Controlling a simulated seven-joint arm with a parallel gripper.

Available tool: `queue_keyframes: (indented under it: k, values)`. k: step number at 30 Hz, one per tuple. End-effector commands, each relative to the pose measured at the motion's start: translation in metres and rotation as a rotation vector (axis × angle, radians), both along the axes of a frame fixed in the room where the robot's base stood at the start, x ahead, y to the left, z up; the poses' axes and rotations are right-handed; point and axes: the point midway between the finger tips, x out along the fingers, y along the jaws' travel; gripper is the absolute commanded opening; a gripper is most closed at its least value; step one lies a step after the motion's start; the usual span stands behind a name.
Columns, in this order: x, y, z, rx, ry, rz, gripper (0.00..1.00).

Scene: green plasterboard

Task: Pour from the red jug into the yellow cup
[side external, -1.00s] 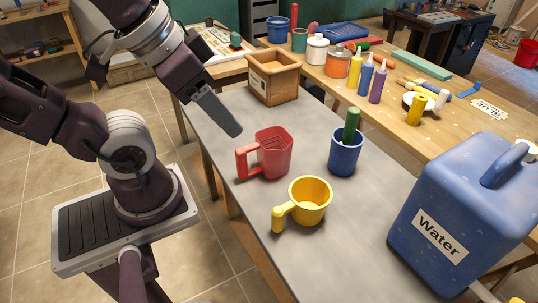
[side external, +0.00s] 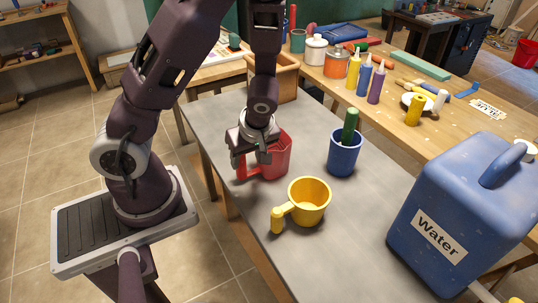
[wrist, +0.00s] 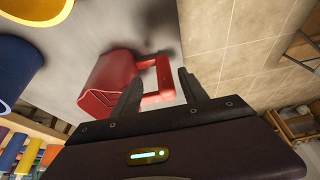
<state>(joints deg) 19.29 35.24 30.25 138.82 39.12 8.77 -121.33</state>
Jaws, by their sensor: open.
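The red jug (side external: 277,158) stands upright on the grey table, partly hidden behind my gripper in the side view. Its handle points left, towards the table edge. In the wrist view the red jug (wrist: 108,80) shows with its handle between my two fingers. My gripper (side external: 250,160) is open at the jug's handle, with fingers (wrist: 160,92) on either side of it; I cannot tell whether they touch it. The yellow cup (side external: 310,201) stands upright in front of the jug, its handle pointing left. It also shows at the wrist view's top left corner (wrist: 38,10).
A blue cup (side external: 345,155) holding a green object stands right of the jug. A big blue water canister (side external: 455,200) stands at the right. A wooden box (side external: 287,82) is behind the jug. The grey table (side external: 375,215) is bare between cup and canister.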

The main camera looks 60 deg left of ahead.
Motion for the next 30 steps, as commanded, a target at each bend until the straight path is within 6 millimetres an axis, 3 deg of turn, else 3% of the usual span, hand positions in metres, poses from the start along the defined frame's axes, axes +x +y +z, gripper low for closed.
queue_keyframes:
  k: [12, 20, 28, 30]
  values:
    - [-0.006, 0.026, -0.056, 0.001, 0.004, 0.000, 0.51]
    - [-0.005, 0.028, -0.060, -0.002, 0.000, 0.000, 0.51]
    - [-0.005, 0.028, -0.060, -0.002, 0.000, 0.000, 0.00]
    - [-0.005, 0.028, -0.060, -0.002, 0.000, 0.000, 0.00]
